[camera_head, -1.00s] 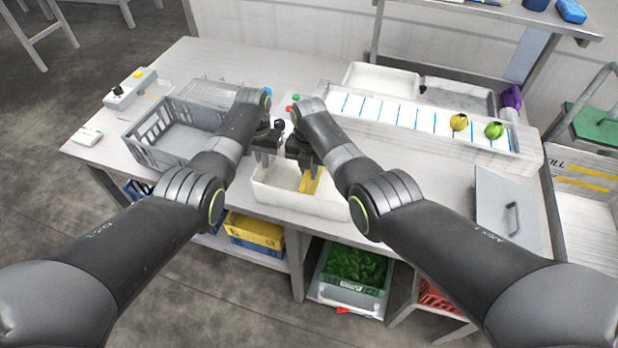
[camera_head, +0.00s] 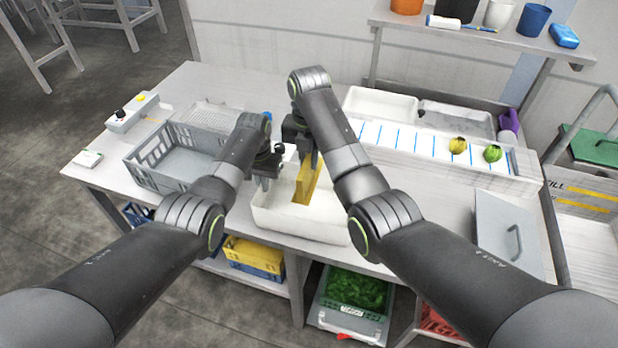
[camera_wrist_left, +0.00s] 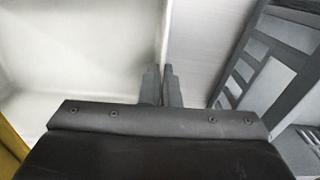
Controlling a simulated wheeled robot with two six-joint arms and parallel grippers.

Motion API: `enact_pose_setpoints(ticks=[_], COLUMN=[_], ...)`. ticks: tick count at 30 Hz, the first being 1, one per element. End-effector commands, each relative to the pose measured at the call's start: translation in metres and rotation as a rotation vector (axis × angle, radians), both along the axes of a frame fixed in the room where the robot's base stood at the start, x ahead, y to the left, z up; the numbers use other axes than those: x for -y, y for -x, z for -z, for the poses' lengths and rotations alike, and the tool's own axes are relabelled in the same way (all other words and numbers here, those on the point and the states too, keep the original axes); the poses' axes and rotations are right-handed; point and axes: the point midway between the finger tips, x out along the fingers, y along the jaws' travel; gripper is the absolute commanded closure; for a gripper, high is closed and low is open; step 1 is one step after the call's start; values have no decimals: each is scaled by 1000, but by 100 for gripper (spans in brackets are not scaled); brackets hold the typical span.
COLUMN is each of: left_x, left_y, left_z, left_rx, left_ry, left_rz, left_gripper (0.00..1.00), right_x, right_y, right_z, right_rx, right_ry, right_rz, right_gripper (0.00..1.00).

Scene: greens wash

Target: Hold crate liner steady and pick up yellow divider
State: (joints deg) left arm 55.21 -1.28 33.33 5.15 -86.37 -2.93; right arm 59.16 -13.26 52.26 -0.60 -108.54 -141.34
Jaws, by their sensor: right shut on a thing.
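The white crate liner (camera_head: 300,228) is an open bin at the table's front edge. My left gripper (camera_head: 265,182) is at its left wall; in the left wrist view the two fingers (camera_wrist_left: 163,85) are close together with the liner's thin wall between them. The yellow divider (camera_head: 305,188) is upright over the liner's interior, gripped at its top by my right gripper (camera_head: 303,158). Its lower end shows against the inside of the liner; whether it touches the floor cannot be told. The right fingertips are partly hidden by the arm.
A grey slotted crate (camera_head: 155,172) stands left of the liner, with a wire rack behind it. A long white tray with blue lines (camera_head: 420,146) holds a yellow and a green vegetable. A grey lidded panel (camera_head: 508,235) is at right.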

Motion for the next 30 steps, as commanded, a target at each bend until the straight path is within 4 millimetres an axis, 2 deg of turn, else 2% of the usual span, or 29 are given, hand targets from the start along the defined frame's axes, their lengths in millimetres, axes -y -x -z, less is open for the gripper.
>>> enact_pose_setpoints(ticks=[1, 3, 7, 19, 21, 25, 30], left_x=[0, 0, 0, 0, 0, 0, 0], left_y=[0, 0, 0, 0, 0, 0, 0], left_z=[0, 0, 0, 0, 0, 0, 0], left_rx=[0, 0, 0, 0, 0, 0, 0], left_ry=[0, 0, 0, 0, 0, 0, 0], left_rz=[0, 0, 0, 0, 0, 0, 0], left_gripper=[100, 100, 100, 100, 88, 72, 72], right_x=[0, 0, 0, 0, 0, 0, 0], right_y=[-1, -1, -1, 0, 0, 0, 0], right_z=[-13, -24, -40, -47, -47, -47, -46], right_rx=[5, 4, 2, 1, 1, 1, 1], right_ry=[0, 1, 1, 1, 1, 1, 1], right_rz=[0, 0, 1, 1, 1, 1, 1], right_gripper=[100, 100, 100, 100, 100, 100, 100])
